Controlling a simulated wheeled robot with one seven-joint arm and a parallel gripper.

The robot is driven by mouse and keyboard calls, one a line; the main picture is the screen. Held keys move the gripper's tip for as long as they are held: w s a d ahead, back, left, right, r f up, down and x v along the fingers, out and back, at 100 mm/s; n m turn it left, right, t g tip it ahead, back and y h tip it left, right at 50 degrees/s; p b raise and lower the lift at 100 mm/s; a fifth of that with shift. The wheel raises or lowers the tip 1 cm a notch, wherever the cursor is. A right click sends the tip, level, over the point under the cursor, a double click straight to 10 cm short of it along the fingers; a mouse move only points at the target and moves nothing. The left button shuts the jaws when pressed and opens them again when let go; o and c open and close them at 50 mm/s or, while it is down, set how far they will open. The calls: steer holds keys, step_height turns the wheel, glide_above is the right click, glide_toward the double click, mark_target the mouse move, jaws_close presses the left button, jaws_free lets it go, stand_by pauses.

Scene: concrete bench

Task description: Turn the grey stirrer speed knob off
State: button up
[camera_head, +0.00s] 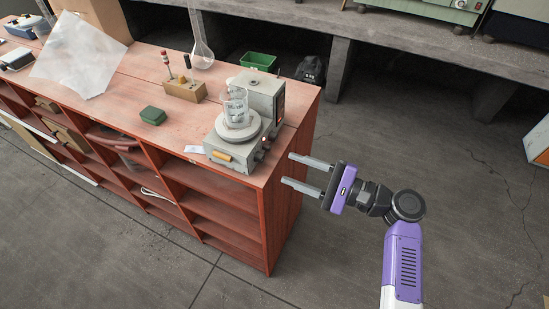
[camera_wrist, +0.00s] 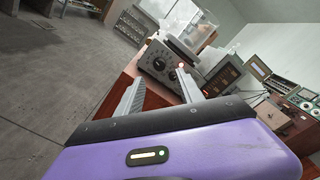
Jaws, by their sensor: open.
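The stirrer (camera_head: 226,150) stands at the right end of the red bench, with a glass beaker (camera_head: 236,108) on its round plate. In the wrist view its grey control face (camera_wrist: 163,58) shows ahead, beyond my fingertips. Two dark round knobs, one on the left (camera_wrist: 158,65) and one on the right (camera_wrist: 173,76), sit on that face beside a lit red lamp (camera_wrist: 181,66). I cannot tell which is the grey speed knob or its setting. My gripper (camera_head: 287,168) is open and empty, off the bench's right end, pointing at the stirrer and apart from it.
A grey box-shaped unit (camera_head: 267,92) stands right behind the stirrer. A wooden block (camera_head: 185,90), a green box (camera_head: 153,115), a green tray (camera_head: 259,61) and a flask (camera_head: 202,52) share the bench (camera_head: 180,131). The floor (camera_head: 430,150) right of the bench is clear around my arm.

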mark_target(260, 158)
steer(key=x, duration=0.6)
steer(key=shift+a+p, duration=0.3)
steer(key=shift+a, duration=0.05)
jaws_close()
